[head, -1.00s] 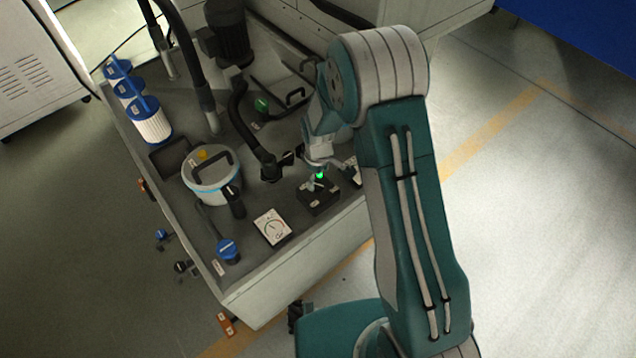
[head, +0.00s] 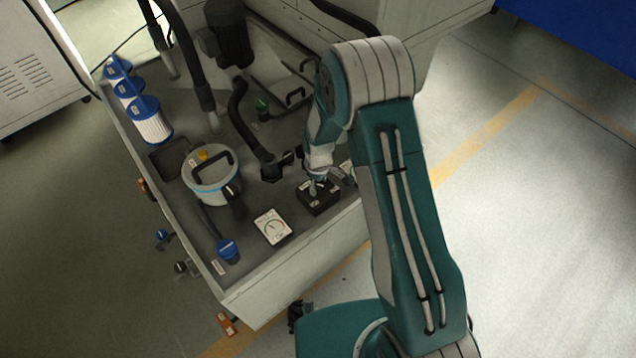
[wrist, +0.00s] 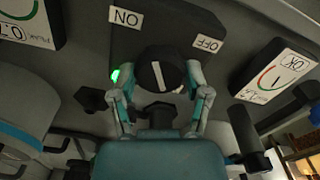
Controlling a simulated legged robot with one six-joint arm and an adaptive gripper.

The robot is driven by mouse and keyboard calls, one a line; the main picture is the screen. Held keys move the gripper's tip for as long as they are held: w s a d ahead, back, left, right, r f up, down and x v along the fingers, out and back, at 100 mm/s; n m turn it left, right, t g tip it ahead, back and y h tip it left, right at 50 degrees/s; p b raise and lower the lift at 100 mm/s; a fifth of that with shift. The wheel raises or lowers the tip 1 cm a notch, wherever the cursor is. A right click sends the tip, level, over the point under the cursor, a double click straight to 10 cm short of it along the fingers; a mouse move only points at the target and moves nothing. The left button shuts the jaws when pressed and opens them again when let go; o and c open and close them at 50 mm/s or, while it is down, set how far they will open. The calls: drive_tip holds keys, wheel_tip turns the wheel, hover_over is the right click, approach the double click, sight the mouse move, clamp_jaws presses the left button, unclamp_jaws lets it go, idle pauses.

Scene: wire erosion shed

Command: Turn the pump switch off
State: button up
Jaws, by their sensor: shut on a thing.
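The pump switch is a dark round knob (wrist: 160,74) with a white line, on a dark box (head: 319,202) near the front edge of the tank top. In the wrist view the box carries an ON label (wrist: 126,17) at upper left and an OFF label (wrist: 208,43) at upper right. The white line stands almost upright, pointing between the labels. A green lamp (wrist: 115,76) glows left of the knob. My gripper (wrist: 161,92) is shut on the knob, one finger on each side. In the head view my gripper (head: 317,183) partly covers the box.
A gauge (head: 273,227) lies left of the box. A black hose fitting (head: 275,165) is close behind it. A lidded bucket (head: 210,180) and a blue knob (head: 228,250) stand further left. Another gauge (wrist: 25,22) shows at the wrist view's upper left.

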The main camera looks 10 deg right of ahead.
drive_tip(key=shift+m, duration=0.4)
drive_tip(key=m, duration=0.5)
drive_tip(key=shift+s, duration=0.1)
drive_tip(key=m, duration=0.6)
drive_tip(key=shift+f, duration=0.1)
idle(0.4)
drive_tip(key=o, duration=1.1)
drive_tip(key=shift+a, duration=0.1)
drive_tip(key=shift+o, duration=0.2)
